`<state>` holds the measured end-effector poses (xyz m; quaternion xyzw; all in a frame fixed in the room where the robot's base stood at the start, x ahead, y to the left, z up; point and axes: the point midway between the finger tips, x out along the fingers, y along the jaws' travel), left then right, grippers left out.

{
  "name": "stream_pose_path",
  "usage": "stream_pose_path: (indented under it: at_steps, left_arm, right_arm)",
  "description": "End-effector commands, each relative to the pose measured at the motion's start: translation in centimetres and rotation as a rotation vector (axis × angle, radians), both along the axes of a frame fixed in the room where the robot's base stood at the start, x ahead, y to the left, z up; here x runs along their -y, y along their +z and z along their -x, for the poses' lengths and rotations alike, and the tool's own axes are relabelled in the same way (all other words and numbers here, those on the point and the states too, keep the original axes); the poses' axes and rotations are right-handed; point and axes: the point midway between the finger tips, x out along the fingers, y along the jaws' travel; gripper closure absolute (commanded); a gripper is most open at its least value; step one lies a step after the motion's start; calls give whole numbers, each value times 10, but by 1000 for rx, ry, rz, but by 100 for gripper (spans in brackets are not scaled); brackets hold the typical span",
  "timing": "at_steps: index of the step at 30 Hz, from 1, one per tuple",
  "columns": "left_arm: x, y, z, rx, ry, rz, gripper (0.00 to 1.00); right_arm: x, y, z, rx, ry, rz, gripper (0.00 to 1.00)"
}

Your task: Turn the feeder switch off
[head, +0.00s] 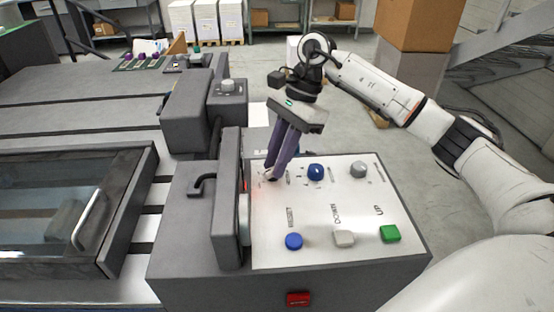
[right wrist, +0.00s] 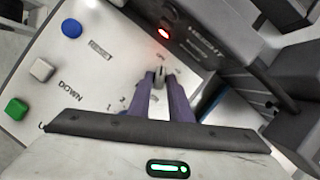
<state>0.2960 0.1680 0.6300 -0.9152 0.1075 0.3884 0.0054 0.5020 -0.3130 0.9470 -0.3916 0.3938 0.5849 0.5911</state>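The control panel (head: 318,210) is a pale plate on a grey machine housing. Near its far left corner is a small grey switch knob, hidden by my fingers in the head view; it shows in the right wrist view (right wrist: 159,74). My right gripper (head: 271,177) reaches down to it with two purple fingers. In the right wrist view the fingertips (right wrist: 159,79) lie on both sides of the knob and appear closed on it. The small markings around the knob are too blurred to read. My left gripper is not in view.
A blue knob (head: 316,172) and a grey knob (head: 359,169) sit to the right. Nearer are a blue button (head: 294,241), a pale button (head: 344,238) and a green button (head: 390,233). A grey upright block (head: 229,200) with a red light borders the panel's left.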

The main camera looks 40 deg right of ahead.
Motion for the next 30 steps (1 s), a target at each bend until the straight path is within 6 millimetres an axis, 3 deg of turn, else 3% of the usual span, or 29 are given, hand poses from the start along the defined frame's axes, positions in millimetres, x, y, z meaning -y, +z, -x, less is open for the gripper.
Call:
stream_pose_path:
  at_steps: [2,14,24,30]
  left_arm:
    - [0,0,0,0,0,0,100]
    - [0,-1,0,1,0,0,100]
    - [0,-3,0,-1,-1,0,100]
    - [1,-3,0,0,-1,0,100]
  right_arm:
    - [0,0,0,1,-1,0,69]
    - [4,8,-1,2,-4,1,69]
    - [28,67,-1,4,-4,0,69]
    - [37,90,0,0,-3,-1,69]
